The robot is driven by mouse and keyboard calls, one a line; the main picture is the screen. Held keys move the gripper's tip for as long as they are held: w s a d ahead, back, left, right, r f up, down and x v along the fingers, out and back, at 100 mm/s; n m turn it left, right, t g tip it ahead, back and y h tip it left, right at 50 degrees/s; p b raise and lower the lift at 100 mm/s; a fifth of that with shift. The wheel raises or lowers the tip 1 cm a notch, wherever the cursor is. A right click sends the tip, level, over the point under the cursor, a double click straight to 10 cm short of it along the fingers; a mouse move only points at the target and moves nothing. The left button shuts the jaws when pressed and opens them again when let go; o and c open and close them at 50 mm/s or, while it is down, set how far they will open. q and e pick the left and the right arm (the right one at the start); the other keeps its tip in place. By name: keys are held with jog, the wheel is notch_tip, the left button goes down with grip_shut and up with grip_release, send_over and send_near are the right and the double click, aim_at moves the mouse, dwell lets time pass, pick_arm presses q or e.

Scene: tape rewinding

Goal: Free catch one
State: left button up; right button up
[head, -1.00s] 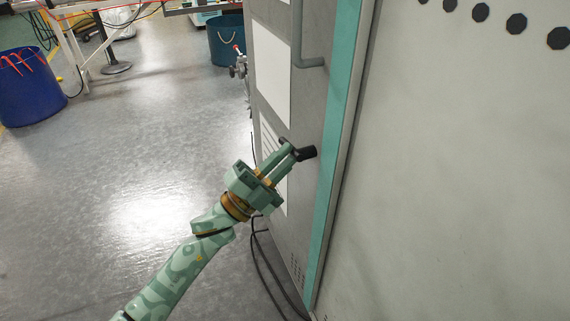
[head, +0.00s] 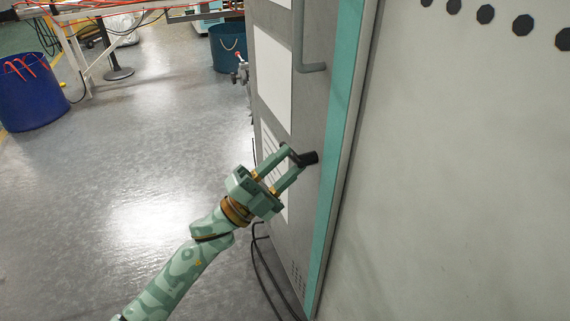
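A small black catch (head: 310,158) sticks out from the grey cabinet door (head: 312,110), close to the teal edge strip. My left gripper (head: 297,161) is at the catch, its two green fingers spread apart with a visible gap. The catch is at the fingertips. One fingertip overlaps the catch's near end in the picture; whether they touch I cannot tell. My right gripper is not in view.
A metal pipe handle (head: 299,50) is above the catch. Black cables (head: 258,262) hang by the cabinet's foot. A large pale panel (head: 460,180) fills the right. Grey floor (head: 140,130) is open at left, with a blue bin (head: 33,95) beyond.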

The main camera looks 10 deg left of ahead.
pick_arm(q)
jog(key=shift+a, duration=0.1)
jog(key=p+v, duration=0.1)
jog(key=v, duration=1.5)
jog(key=shift+f, duration=0.15)
